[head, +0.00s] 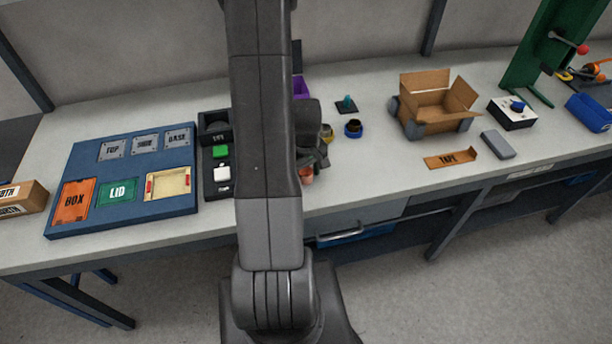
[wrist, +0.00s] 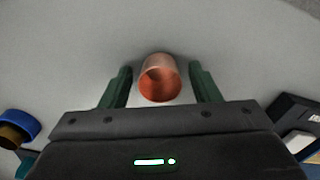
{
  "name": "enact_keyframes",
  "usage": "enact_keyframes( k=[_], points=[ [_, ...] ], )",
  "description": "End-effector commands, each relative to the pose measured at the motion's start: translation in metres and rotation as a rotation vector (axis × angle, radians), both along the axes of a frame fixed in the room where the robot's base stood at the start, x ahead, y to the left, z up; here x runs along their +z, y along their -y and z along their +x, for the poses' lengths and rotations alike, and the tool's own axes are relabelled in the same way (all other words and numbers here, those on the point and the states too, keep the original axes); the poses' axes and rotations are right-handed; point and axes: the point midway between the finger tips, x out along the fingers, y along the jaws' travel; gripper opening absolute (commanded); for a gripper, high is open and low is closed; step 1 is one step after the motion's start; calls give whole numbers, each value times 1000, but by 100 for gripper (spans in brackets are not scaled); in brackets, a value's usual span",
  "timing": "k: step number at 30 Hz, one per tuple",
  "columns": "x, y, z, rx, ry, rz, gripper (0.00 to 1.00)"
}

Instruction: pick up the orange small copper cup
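The small orange copper cup (wrist: 159,78) is between the two fingers of my gripper (wrist: 160,88) in the wrist view. A gap shows on each side of the cup, so the fingers are open around it and do not visibly touch it. In the head view the cup (head: 306,176) shows just right of my arm, near the front edge of the grey workbench (head: 370,170). My gripper (head: 314,160) is over it there, and my arm hides part of that area.
A blue board (head: 120,212) with labelled plates lies left. A blue-ringed cup (head: 353,129) and a teal piece (head: 346,104) stand behind right. Bench between is clear.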

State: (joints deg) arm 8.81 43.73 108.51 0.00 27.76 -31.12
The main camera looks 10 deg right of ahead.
Motion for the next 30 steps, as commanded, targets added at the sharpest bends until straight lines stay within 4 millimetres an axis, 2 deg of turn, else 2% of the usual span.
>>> enact_keyframes(
  k=[1, 6, 20, 26, 30],
  points=[
    [0, 0, 0, 0, 0, 0, 46],
    [0, 0, 0, 0, 0, 0, 13],
    [7, 0, 1, 0, 2, 0, 13],
    [28, 0, 1, 0, 5, -1, 13],
    [51, 0, 1, 0, 6, -1, 13]
  ],
)
